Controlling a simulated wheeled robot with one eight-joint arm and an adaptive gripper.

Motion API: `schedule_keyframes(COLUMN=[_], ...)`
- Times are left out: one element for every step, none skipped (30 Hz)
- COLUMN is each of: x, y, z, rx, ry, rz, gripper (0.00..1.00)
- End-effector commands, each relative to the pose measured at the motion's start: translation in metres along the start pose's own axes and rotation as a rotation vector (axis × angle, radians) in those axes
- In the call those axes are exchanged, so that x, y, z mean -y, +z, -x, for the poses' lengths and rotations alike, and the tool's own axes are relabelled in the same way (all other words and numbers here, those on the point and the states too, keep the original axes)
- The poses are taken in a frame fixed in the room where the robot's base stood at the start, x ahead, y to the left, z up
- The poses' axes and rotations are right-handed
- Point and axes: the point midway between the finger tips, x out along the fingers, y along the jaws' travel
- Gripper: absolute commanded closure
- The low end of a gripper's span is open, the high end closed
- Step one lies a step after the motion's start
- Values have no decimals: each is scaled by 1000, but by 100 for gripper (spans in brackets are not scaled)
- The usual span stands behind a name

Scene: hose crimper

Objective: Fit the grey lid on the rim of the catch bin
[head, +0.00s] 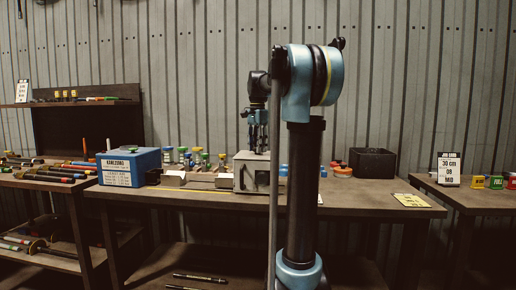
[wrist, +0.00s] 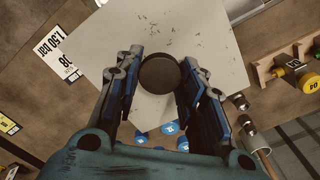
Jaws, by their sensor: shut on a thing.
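My gripper (head: 258,148) points down over a pale box in the head view. In the wrist view, the fingers of my gripper (wrist: 160,90) are on either side of a dark round knob (wrist: 160,74) and shut on it. A pale grey, scuffed plate under the knob, apparently the grey lid (wrist: 195,35), fills the upper middle of that view. I cannot tell whether it rests on the pale box or hangs just above it. The black open bin, apparently the catch bin (head: 372,164), stands at the back right of the middle bench, apart from my gripper.
The pale box (head: 252,178) stands mid-bench. A blue labelled box (head: 129,167) and several coloured caps are to its left. Red-and-white pots (head: 342,171) stand left of the bin. A yellow card (head: 411,201) lies at the front right. My arm hides part of the bench.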

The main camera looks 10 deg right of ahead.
Motion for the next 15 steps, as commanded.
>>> schedule_keyframes(x=[0,0,0,0,0,0,0,0,0,0,0,0,0,0,0], y=[0,0,0,0,0,0,0,0,0,0,0,0,-1,-1,-1], z=[0,0,0,0,0,-1,-2,-2,-3,-4,-4,-4,-4,-4,-4], rx=[0,0,0,0,0,0,0,0,0,0,0,0,0,0,0], ry=[0,0,0,0,0,0,0,0,0,0,0,0,0,0,0], rz=[0,0,0,0,0,0,0,-1,-1,-1,-1,-1,-1,-1,-1], gripper=[94,94,94,94,94,94,94,94,94,94,94,54,48,43,43])
